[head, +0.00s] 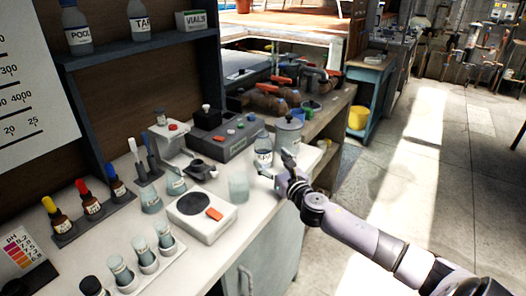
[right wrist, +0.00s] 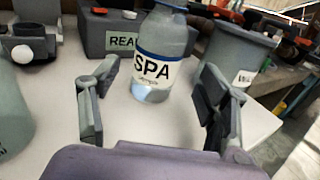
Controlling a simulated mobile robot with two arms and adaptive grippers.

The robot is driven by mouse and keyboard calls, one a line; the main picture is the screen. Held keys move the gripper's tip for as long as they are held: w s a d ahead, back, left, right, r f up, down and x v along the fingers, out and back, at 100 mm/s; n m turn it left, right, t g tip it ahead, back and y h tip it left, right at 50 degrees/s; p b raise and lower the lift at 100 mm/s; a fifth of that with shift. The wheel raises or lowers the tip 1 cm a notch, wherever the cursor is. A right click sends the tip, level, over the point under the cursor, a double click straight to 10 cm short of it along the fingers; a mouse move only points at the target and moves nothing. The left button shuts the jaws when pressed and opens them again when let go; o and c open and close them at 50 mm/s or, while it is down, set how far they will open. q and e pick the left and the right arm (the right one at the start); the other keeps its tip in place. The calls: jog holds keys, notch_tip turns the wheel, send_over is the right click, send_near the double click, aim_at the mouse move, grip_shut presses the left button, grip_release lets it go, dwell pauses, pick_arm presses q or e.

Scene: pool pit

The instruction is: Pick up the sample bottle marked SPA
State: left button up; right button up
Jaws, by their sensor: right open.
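The sample bottle marked SPA (head: 264,148) stands upright near the counter's right edge. In the right wrist view the SPA bottle (right wrist: 152,72) is clear, with a blue band above its white label and its cap cut off by the top of the picture. My right gripper (head: 276,164) is just in front of it. In the right wrist view my right gripper (right wrist: 158,88) is open and empty, its two fingers apart, with the bottle beyond and between them, not touched. My left gripper does not show.
A grey lidded canister marked WA… (right wrist: 236,60) stands close right of the bottle. A grey box marked REA… (right wrist: 112,34) is behind it. A cloudy beaker (head: 238,187) and a white scale (head: 190,222) stand to the left. Bottles marked POOL (head: 77,30) and TAP (head: 141,22) are on the shelf.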

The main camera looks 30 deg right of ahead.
aim_at(267, 154)
jog(key=shift+w+d+r+p, duration=0.15)
jog(key=shift+w+p, duration=0.1)
jog(key=shift+w, duration=1.1)
jog(key=shift+w+r+p, duration=0.1)
jog(key=shift+w+p, duration=0.1)
jog(key=shift+w, duration=1.1)
jog(key=c, duration=1.3)
jog(key=shift+r, duration=0.1)
jog(key=shift+c, duration=0.9)
jog(key=shift+r, duration=0.15)
